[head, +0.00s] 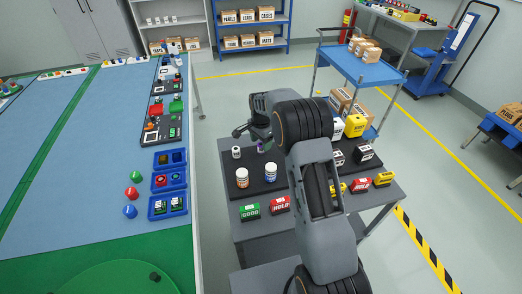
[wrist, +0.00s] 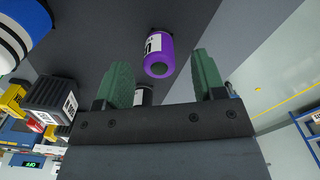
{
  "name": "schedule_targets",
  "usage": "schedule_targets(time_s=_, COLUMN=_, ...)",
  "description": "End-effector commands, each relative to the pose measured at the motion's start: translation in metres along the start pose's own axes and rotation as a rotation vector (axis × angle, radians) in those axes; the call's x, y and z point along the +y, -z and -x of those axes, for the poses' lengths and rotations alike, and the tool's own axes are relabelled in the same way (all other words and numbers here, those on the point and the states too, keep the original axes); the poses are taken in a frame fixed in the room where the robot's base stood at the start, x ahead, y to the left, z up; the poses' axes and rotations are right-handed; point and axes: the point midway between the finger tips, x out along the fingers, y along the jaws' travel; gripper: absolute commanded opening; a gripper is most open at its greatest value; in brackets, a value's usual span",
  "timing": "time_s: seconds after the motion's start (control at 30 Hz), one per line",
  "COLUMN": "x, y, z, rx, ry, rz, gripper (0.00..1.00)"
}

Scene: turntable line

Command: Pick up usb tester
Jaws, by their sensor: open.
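My gripper (wrist: 162,72) is open, with its two green fingers spread apart in the wrist view. A purple cylinder (wrist: 159,60) with a white label shows between and just beyond the fingertips, with no finger visibly touching it. In the head view the purple piece (head: 262,147) is small and partly hidden by my arm on the dark mat. A second small cylinder, white and dark (wrist: 144,95), is partly hidden behind my gripper's front edge in the wrist view. No thing is clearly readable as a usb tester.
Two pill-type bottles (head: 242,178) (head: 270,173) stand on the dark mat of the grey table (head: 290,232). Dark labelled boxes (head: 364,154) and a yellow box (head: 383,179) stand on the right.

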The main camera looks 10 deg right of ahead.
Motion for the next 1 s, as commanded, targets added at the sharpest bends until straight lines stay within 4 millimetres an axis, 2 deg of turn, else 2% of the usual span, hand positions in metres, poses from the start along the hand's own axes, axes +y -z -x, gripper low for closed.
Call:
schedule_targets(time_s=0.23, x=0.001, y=0.001, z=-0.027, rx=0.0, ry=-0.001, rz=0.0, gripper=0.63)
schedule_targets(time_s=0.57, x=0.001, y=0.001, z=-0.033, rx=0.0, ry=0.0, rz=0.0, gripper=0.63)
schedule_targets(time_s=1.0, x=0.001, y=0.001, z=-0.032, rx=0.0, ry=0.0, rz=0.0, gripper=0.21)
